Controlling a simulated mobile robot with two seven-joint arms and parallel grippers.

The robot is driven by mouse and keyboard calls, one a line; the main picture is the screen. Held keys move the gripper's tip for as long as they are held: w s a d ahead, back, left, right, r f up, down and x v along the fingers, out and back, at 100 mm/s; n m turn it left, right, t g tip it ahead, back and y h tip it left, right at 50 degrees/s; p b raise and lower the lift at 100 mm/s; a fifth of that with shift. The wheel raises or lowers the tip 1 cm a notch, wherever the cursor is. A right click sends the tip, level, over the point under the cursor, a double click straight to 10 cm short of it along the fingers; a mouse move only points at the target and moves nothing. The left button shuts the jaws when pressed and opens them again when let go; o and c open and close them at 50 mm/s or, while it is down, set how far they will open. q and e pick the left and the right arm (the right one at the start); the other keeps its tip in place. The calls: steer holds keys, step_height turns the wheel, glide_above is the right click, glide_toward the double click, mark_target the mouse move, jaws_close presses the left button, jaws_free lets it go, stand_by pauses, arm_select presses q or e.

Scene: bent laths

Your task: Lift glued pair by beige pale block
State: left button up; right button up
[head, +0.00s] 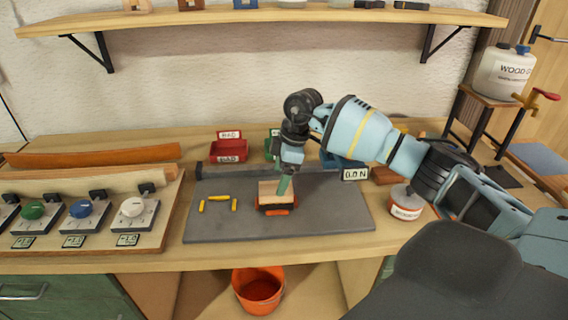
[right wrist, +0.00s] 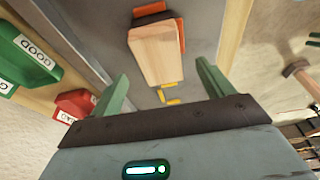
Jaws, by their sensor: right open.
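The beige pale block (head: 268,187) sits on the grey mat (head: 335,205), with a dark layer and an orange piece (head: 283,211) at its lower front. In the right wrist view the pale block (right wrist: 157,52) shows its long face, with the dark and orange parts (right wrist: 150,12) at its far end. My right gripper (head: 284,186) points down at the block from above and partly covers it. In the right wrist view its green fingers (right wrist: 163,80) are apart, one toward each side of the block; contact cannot be told. My left gripper is out of view.
Small yellow pieces (head: 218,197) lie left of the block. A red bin (head: 229,151) marked BAD and a green bin stand behind the mat. A glue pot (head: 405,204) is at the right. Dial boards (head: 85,213) fill the left. An orange bucket (head: 258,288) stands below.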

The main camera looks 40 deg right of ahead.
mark_target(276, 187)
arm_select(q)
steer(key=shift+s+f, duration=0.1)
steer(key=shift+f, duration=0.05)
arm_select(e)
steer(key=shift+x, duration=1.85)
